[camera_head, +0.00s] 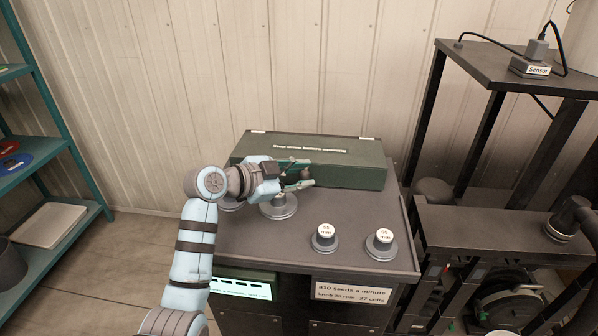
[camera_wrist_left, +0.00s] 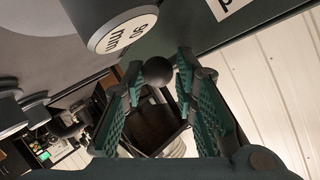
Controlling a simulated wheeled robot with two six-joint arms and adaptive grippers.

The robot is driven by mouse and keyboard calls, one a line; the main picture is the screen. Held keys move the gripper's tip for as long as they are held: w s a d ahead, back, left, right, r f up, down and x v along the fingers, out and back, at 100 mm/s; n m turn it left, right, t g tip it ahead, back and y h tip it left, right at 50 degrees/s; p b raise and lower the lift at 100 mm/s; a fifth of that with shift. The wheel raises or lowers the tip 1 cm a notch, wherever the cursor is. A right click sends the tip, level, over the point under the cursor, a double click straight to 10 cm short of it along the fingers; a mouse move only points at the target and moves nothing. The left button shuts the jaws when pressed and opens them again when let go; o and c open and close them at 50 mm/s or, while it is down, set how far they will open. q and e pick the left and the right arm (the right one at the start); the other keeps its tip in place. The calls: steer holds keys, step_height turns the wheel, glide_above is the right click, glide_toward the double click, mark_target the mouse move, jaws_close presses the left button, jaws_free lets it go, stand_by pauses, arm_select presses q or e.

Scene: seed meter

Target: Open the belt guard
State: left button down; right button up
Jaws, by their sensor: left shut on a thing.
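The belt guard (camera_head: 350,172) is a long dark green box at the back of the machine's grey top. It looks closed, and a white label strip (camera_head: 310,149) with a warning runs along its lid. My left gripper (camera_head: 303,176) is at the guard's front face. In the left wrist view, a dark round ball knob (camera_wrist_left: 157,72) sits between the green-padded fingers (camera_wrist_left: 158,85) near their tips. The gripper is shut on this knob. My gripper hides part of the guard's front in the head view. My right gripper is not in view.
Several grey round knobs with white caps stand on the top (camera_head: 285,254), including one at front centre (camera_head: 325,237) and one at front right (camera_head: 381,242). One large capped knob (camera_wrist_left: 122,25) is close to my left gripper. A dark shelf with a sensor box (camera_head: 530,68) stands right.

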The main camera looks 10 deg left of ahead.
arm_select(q)
steer(key=r+g+p, duration=0.1)
steer(key=r+p, duration=0.1)
steer(key=p, duration=0.2)
steer(key=w+r+n+g+p, duration=0.1)
steer(key=r+p, duration=0.2)
steer(key=p, duration=0.1)
steer(key=r+n+g+p, duration=0.1)
steer(key=r+p, duration=0.2)
steer(key=p, duration=0.1)
steer(key=shift+w+d+g+y, duration=0.1)
steer(key=shift+w+g+y, duration=0.2)
steer(key=shift+y, duration=0.1)
steer(key=shift+w+r+n+g+p, duration=0.3)
steer(key=shift+w+r+g+p, duration=0.45)
steer(key=shift+r, duration=0.25)
steer(key=c, duration=1.5)
jaws_free()
steer(key=shift+c, duration=0.2)
steer(key=shift+o, duration=0.9)
steer(key=shift+d, duration=0.1)
steer(key=v, duration=1.2)
steer(key=shift+d, duration=0.15)
